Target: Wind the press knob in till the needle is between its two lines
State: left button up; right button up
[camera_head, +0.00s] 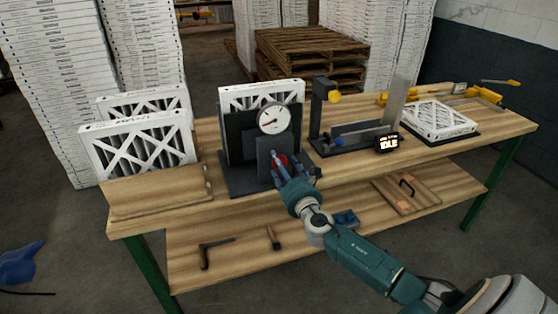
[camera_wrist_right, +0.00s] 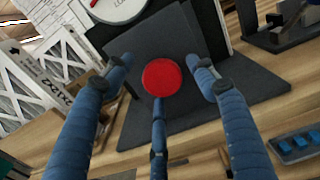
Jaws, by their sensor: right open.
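The press (camera_head: 240,135) stands on the workbench with a boxed filter (camera_head: 262,93) behind its dark plate. Its round white dial (camera_head: 274,118) has a red needle pointing left; its two lines are too small to make out. The dial's lower edge shows in the right wrist view (camera_wrist_right: 122,8). The red press knob (camera_wrist_right: 162,77) sits on the front plate, partly hidden by my fingers in the head view (camera_head: 280,160). My right gripper (camera_head: 288,167) is open, its three blue fingers spread around the knob; I see no clear contact.
Boxed filters (camera_head: 137,146) stand on the bench's left. A black fixture (camera_head: 345,138) and a display reading IDLE (camera_head: 387,144) stand right of the press, with a flat filter (camera_head: 438,120) beyond.

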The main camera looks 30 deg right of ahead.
jog(key=shift+x, duration=1.25)
pick_arm(q)
jog(key=shift+w+a, duration=0.15)
jog(key=shift+a, duration=0.45)
pick_arm(e)
jog(key=c, duration=1.1)
pick_arm(q)
jog(key=shift+d, duration=0.3)
